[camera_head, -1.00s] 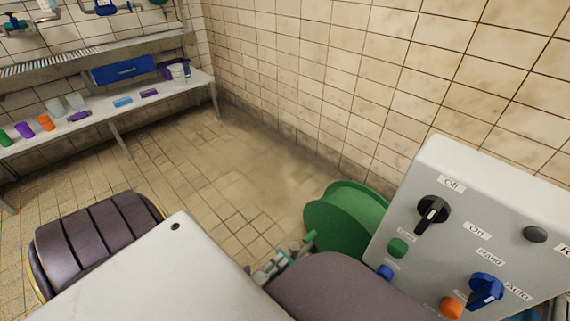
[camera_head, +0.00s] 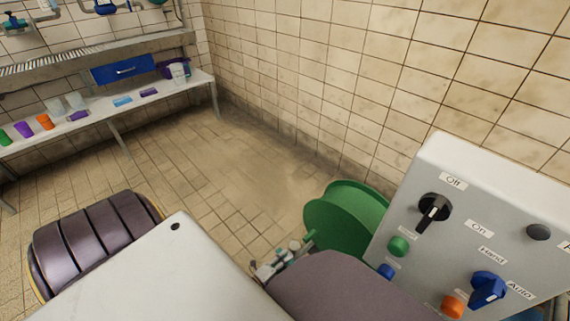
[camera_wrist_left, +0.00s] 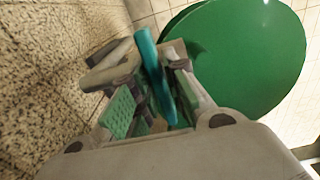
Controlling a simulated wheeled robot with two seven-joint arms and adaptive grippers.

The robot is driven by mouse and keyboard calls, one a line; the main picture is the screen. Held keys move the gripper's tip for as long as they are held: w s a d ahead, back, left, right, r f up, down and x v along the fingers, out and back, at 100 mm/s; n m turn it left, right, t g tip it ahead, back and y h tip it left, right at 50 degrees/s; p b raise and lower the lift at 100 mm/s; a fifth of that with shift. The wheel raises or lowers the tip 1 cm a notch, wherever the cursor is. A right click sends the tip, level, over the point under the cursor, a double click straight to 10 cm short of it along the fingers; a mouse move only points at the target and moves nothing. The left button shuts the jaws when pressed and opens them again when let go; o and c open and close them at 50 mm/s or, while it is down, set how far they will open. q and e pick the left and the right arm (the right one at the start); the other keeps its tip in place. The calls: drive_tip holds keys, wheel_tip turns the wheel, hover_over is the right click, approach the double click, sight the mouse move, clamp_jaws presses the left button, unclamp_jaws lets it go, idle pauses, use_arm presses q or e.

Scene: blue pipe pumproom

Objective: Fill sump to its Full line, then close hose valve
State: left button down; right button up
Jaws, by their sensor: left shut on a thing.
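My left gripper (camera_head: 277,264) is low in the middle of the head view, partly hidden behind my arm. It is beside the green hose reel (camera_head: 347,218). In the left wrist view, my left gripper (camera_wrist_left: 153,108) is shut on a long teal handle (camera_wrist_left: 150,62), which looks like the hose valve's lever. The handle stands up between the fingers and their green pads. The green reel (camera_wrist_left: 245,50) is close behind it. The valve body and hose are not clearly seen. The sump and its Full line are not visible. My right gripper is not in view.
A grey control panel (camera_head: 455,185) with a black Off/On knob (camera_head: 434,209) and a blue Hand/Auto knob (camera_head: 487,289) stands at the right. A shelf (camera_head: 195,82) with cups and small boxes runs along the far left wall. The tiled floor (camera_head: 230,170) between is clear.

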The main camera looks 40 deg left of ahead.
use_arm(q)
drive_tip(key=shift+n, duration=0.3)
drive_tip(key=n, duration=0.3)
drive_tip(key=shift+n, duration=0.3)
drive_tip(key=n, duration=0.9)
drive_tip(key=shift+n, duration=0.4)
drive_tip(key=n, duration=0.4)
idle(0.4)
drive_tip(key=c, duration=1.5)
unclamp_jaws()
drive_tip(key=shift+s, duration=0.1)
